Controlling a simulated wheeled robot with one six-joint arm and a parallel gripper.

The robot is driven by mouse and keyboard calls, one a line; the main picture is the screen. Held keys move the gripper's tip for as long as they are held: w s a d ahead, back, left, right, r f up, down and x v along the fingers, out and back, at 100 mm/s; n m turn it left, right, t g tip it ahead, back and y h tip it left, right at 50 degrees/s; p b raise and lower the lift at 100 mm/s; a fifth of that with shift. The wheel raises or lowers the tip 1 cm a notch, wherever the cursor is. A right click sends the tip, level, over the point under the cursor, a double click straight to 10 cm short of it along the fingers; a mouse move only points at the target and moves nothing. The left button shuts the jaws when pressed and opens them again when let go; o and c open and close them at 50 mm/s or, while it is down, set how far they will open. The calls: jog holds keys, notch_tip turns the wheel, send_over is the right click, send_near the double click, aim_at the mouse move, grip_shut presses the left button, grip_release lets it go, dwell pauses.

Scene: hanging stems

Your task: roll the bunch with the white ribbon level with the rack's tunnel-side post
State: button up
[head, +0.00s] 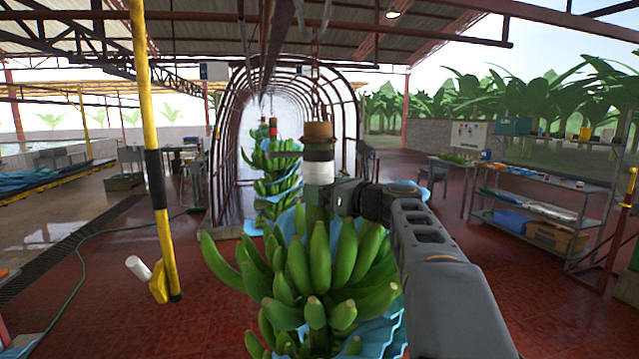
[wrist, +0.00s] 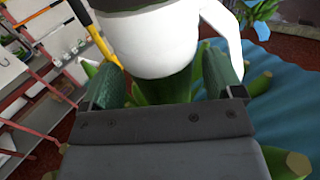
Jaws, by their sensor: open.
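The bunch with the white ribbon (head: 319,172) hangs close in front of me, its green bananas (head: 325,262) partly wrapped in blue sheeting (head: 378,335). The ribbon circles the stem below a dark band and a brown top. My gripper (head: 335,198) is at the stem just below the ribbon. In the wrist view, the open fingers stand on either side of the stem, with the white ribbon (wrist: 155,48) and its loose tail in front. Whether a finger touches the stem is unclear. The rack (head: 540,208) stands at the right; its tunnel-side end is farther back.
Other bunches (head: 275,180) hang behind in the arched tunnel (head: 222,150). A yellow and black post (head: 150,130) stands at left, with a green hose (head: 82,270) on the floor. Red tiled floor (head: 520,295) is open between the bunch and the rack.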

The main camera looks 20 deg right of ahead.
jog(key=shift+x, duration=1.25)
jog(key=shift+c, duration=0.4)
jog(key=c, duration=1.2)
